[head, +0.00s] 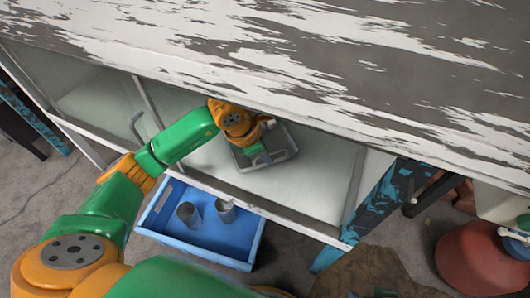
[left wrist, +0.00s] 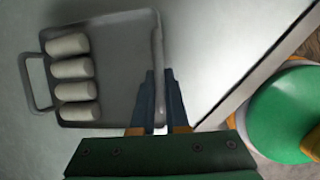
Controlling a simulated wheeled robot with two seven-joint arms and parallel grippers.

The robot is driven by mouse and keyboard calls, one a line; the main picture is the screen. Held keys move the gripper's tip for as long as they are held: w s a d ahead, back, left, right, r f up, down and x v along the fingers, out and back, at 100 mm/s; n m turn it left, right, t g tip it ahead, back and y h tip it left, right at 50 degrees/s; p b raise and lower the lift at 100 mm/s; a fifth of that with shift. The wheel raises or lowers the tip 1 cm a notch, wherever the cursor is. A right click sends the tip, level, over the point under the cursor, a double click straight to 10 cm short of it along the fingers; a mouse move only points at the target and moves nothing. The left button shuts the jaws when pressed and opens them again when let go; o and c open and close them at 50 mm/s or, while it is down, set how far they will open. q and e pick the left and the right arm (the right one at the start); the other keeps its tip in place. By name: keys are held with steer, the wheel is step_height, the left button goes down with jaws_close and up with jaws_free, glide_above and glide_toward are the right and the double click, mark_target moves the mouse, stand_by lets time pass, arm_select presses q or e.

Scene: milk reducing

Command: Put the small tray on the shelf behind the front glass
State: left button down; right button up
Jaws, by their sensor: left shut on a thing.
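The small grey tray (head: 281,141) is inside the long display case, over the pale shelf floor (head: 305,185) and behind the case's front edge. My left gripper (head: 262,157) reaches in from above and is shut on the tray's rim. In the left wrist view the fingers (left wrist: 160,102) pinch the near right rim of the tray (left wrist: 122,70). The tray carries several white cylinders (left wrist: 72,68) in a row by its handled end. I cannot tell whether the tray rests on the shelf or hangs just above it. My right gripper is not in view.
The worn white-and-grey counter top (head: 330,60) overhangs the case behind my arm. A dark red round object (head: 470,258) is at the lower right. The shelf right of the tray is clear.

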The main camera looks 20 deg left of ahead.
arm_select(q)
steer(key=c, duration=0.9)
jaws_free()
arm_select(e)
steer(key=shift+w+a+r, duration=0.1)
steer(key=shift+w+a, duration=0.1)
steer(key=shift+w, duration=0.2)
arm_select(q)
steer(key=shift+s+a+r+p, duration=0.45)
steer(key=shift+s+r+p, duration=0.1)
steer(key=shift+r, duration=0.15)
steer(key=s+a, duration=0.1)
steer(key=s, duration=0.2)
steer(key=s+a, duration=0.2)
steer(key=s, duration=0.1)
steer(key=s+a, duration=0.2)
steer(key=shift+s+a+f+b, duration=0.25)
steer(key=shift+s+b, duration=0.05)
steer(key=shift+s, duration=0.1)
steer(key=shift+s+a+r, duration=0.1)
steer(key=shift+s+r, duration=0.05)
steer(key=shift+s, duration=0.3)
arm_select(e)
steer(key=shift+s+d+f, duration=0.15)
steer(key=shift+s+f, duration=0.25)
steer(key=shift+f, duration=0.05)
